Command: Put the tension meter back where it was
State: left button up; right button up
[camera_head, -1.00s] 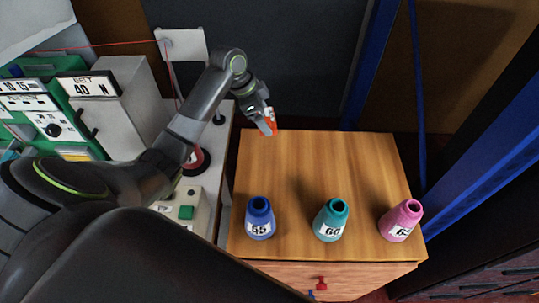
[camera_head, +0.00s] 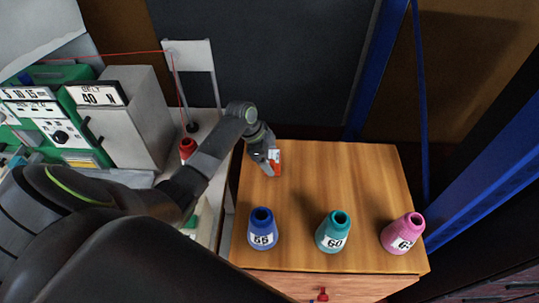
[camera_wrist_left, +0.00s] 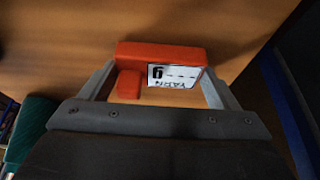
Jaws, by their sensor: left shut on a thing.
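The tension meter (camera_head: 276,161) is a small orange-red device with a white label. In the left wrist view the tension meter (camera_wrist_left: 160,55) sits between the two fingers, its label showing a digit and the word YARN upside down. My left gripper (camera_head: 268,166) is shut on it over the back left part of the wooden cabinet top (camera_head: 330,180). I cannot tell whether the meter touches the wood. My right gripper is not in view.
Blue cone 55 (camera_head: 262,232), teal cone 60 (camera_head: 333,235) and a pink cone (camera_head: 402,236) stand along the cabinet's front edge. The back middle and right of the top are clear. A machine with a 40 N sign (camera_head: 97,94) and a red spool (camera_head: 187,148) are at left.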

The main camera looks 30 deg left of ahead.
pick_arm(q)
jog(key=shift+f, duration=0.2)
jog(key=o, duration=1)
jog(key=shift+r, duration=0.3)
jog(key=shift+a+r, duration=0.15)
jog(key=shift+r, duration=0.1)
jog(key=b+v, duration=0.1)
jog(key=v, duration=1)
jog(key=shift+r+b, duration=0.2)
jog(key=shift+b, duration=0.15)
